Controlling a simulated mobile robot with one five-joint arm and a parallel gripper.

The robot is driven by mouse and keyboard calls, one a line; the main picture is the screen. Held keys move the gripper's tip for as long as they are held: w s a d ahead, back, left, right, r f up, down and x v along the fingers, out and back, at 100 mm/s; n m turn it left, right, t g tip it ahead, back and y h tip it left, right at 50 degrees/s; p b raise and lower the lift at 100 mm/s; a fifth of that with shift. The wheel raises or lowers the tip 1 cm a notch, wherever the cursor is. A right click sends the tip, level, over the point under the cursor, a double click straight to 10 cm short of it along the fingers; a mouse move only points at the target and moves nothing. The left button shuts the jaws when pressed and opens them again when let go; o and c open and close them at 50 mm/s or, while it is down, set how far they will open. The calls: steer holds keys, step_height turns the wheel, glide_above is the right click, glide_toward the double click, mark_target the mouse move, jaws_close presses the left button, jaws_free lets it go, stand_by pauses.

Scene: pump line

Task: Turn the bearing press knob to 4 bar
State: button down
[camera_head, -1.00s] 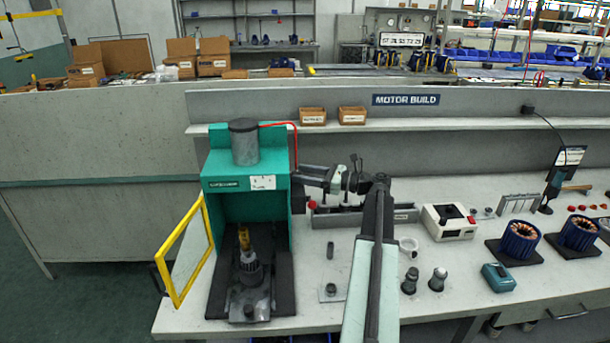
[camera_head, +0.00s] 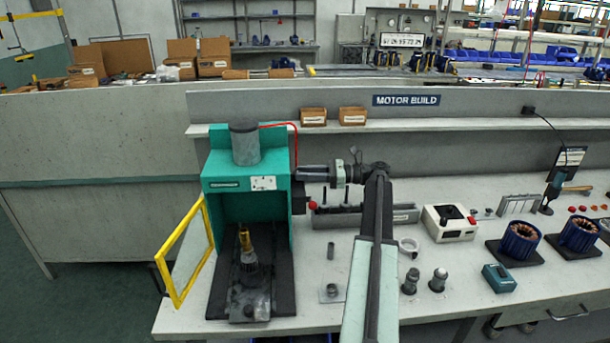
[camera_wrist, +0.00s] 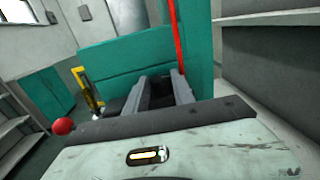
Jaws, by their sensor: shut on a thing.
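The green bearing press (camera_head: 218,190) stands at the left of the bench, with a grey cylinder on top. My gripper (camera_head: 302,174) reaches in level from the right and meets the press's right side. In the wrist view my gripper (camera_wrist: 158,88) has its two grey fingers pointing at the green wall, shut on the dark knob (camera_wrist: 160,94) between them. The wrist looks rolled relative to the press. The knob is mostly hidden by the fingers, and I cannot read any scale or pressure mark.
A red button (camera_head: 312,205) juts from the press's right side below my gripper. A red hose (camera_head: 296,140) runs down that side. The yellow guard door (camera_head: 182,250) stands open at the left. A long grey rack (camera_head: 345,217) stands under my wrist.

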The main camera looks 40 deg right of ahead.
steer(key=shift+w+d+n+g+y, duration=0.15)
steer(key=shift+n+g+y, duration=0.45)
steer(key=shift+g, duration=0.15)
steer(key=shift+w+d+n+g+y, duration=0.15)
steer(key=shift+n+g+y, duration=0.4)
steer(key=shift+g, duration=0.2)
steer(key=shift+a+n, duration=0.1)
steer(key=shift+n, duration=0.15)
steer(key=c, duration=1.1)
jaws_free()
steer(key=shift+o, duration=0.2)
